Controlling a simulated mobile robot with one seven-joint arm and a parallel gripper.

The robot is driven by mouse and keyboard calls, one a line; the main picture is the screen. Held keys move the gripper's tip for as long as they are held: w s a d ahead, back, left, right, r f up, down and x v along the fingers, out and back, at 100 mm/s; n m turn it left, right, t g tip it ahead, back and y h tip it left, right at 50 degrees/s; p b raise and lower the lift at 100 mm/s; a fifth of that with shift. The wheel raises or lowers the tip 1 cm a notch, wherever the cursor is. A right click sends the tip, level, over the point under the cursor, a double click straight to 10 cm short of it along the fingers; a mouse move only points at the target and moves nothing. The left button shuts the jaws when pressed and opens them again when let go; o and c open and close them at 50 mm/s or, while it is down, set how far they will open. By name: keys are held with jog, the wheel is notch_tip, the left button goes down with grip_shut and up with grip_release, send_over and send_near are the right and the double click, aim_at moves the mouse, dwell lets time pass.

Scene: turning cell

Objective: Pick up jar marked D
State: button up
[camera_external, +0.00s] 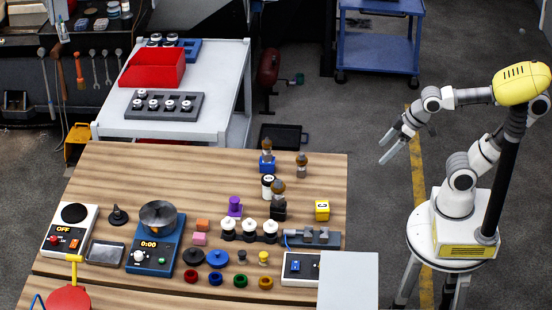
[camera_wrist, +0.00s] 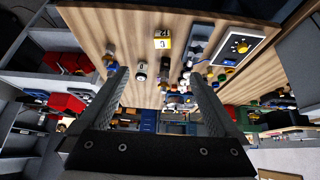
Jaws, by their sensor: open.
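A small white jar with a dark top (camera_external: 268,187) stands upright on the wooden table, between a blue-based item and a black-based item. It seems to be the white round thing in the wrist view (camera_wrist: 141,69), near the left finger's tip; its dark mark is too small to read surely as D. Three other white items with dark bases (camera_external: 249,227) stand in a row nearer the front; no letter is readable on them. My gripper (camera_external: 383,152) is open and empty, in the air right of the table and apart from everything. Its two spread fingers frame the tabletop in the wrist view (camera_wrist: 158,75).
Close to the white jar stand the blue-based item (camera_external: 267,163), a brown-topped grey item (camera_external: 302,167) and the black-based item (camera_external: 278,209). A yellow cube (camera_external: 322,211) sits near the table's right edge. Scales and coloured rings crowd the front. The back left tabletop is clear.

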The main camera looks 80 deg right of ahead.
jog(key=w+d+f+t+h+b, duration=0.15)
jog(key=w+d, duration=0.25)
jog(key=w, duration=0.5)
jog(key=w+d+f+t+h+b, duration=0.1)
jog(key=w+d+f+t+b, duration=0.15)
jog(key=w+d, duration=0.4)
jog(key=n+t+y+b, duration=0.1)
jog(key=n+t+y, duration=0.2)
jog(key=y, duration=0.3)
send_near(273, 178)
jog(key=x, duration=0.2)
jog(key=b+x, duration=0.1)
jog(key=x, duration=0.1)
jog(key=b+x, duration=0.1)
jog(key=x, duration=0.1)
jog(key=shift+f, duration=0.3)
jog(key=shift+b+x, duration=0.4)
jog(key=shift+x, duration=2.45)
jog(key=shift+r, duration=0.2)
jog(key=c, duration=1.5)
